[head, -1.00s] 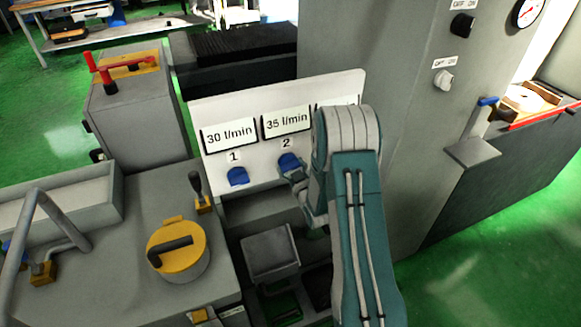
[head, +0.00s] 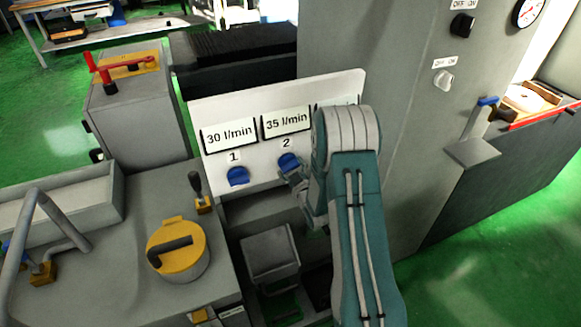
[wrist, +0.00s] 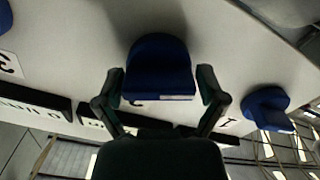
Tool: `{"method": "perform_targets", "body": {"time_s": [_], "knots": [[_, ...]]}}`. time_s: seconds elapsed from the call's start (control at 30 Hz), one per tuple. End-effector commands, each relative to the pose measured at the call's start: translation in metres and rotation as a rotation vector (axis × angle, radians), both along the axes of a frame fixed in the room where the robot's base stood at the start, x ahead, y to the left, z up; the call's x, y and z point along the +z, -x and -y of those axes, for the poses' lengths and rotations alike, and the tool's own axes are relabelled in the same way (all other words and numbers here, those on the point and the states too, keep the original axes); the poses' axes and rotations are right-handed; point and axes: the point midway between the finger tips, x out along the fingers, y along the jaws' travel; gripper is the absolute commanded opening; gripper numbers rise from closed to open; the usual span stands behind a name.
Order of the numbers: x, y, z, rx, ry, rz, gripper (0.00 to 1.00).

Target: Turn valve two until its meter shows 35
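Valve two (head: 289,161) is a blue knob on the white panel, under the label 2. Its meter (head: 286,122) reads 35 l/min. My gripper (head: 297,175) is at valve two, partly hidden by my arm in the head view. In the wrist view, which is upside down, the blue knob of valve two (wrist: 158,70) sits between the two fingers of my gripper (wrist: 161,85).
Valve one (head: 237,176) is a blue knob to the left, and its meter (head: 229,134) reads 30 l/min. My arm hides most of a third meter (head: 340,101). A grey cabinet (head: 400,130) stands right of the panel. A grey box (head: 270,252) sits below it.

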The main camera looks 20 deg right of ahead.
Motion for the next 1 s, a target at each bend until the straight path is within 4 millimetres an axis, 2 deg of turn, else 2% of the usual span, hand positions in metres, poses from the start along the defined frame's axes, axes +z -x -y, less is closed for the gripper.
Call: {"method": "perform_targets", "body": {"time_s": [0.47, 0.57, 0.8, 1.0], "knots": [[0.001, 0.005, 0.0, 0.001, 0.0, 0.003, 1.0], [0.001, 0.018, 0.0, 0.001, -0.001, 0.002, 1.0], [0.0, 0.068, 0.0, -0.001, -0.002, -0.002, 1.0], [-0.001, 0.104, -0.001, 0.0, -0.001, -0.002, 1.0]]}}
